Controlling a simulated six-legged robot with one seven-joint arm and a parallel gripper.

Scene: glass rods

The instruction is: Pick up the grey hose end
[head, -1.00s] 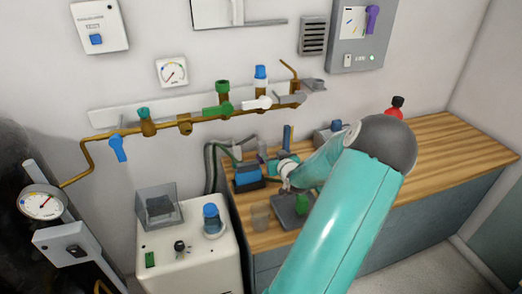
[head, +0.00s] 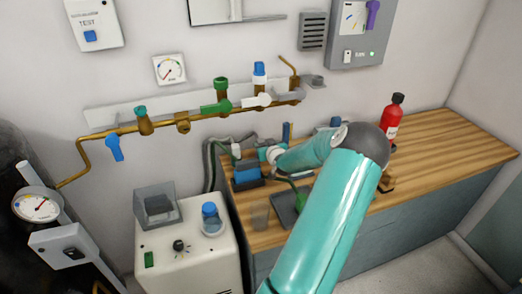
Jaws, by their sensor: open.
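A grey hose (head: 209,160) rises behind the left end of the wooden bench and bends over towards the back of the bench top. A small pale piece (head: 236,150) with a green line stands near it; I cannot tell whether it is the hose end. My gripper (head: 266,154) is over the back left of the bench, to the right of that piece, at the end of my teal arm. It is small and partly hidden, its jaws open. I see nothing held in it.
A blue block (head: 247,174), a clear beaker (head: 260,215) and a dark tray (head: 284,208) crowd the bench's left end. A red bottle (head: 391,124) stands behind my arm. A white machine (head: 190,262) stands left. The bench's right side (head: 445,145) is clear.

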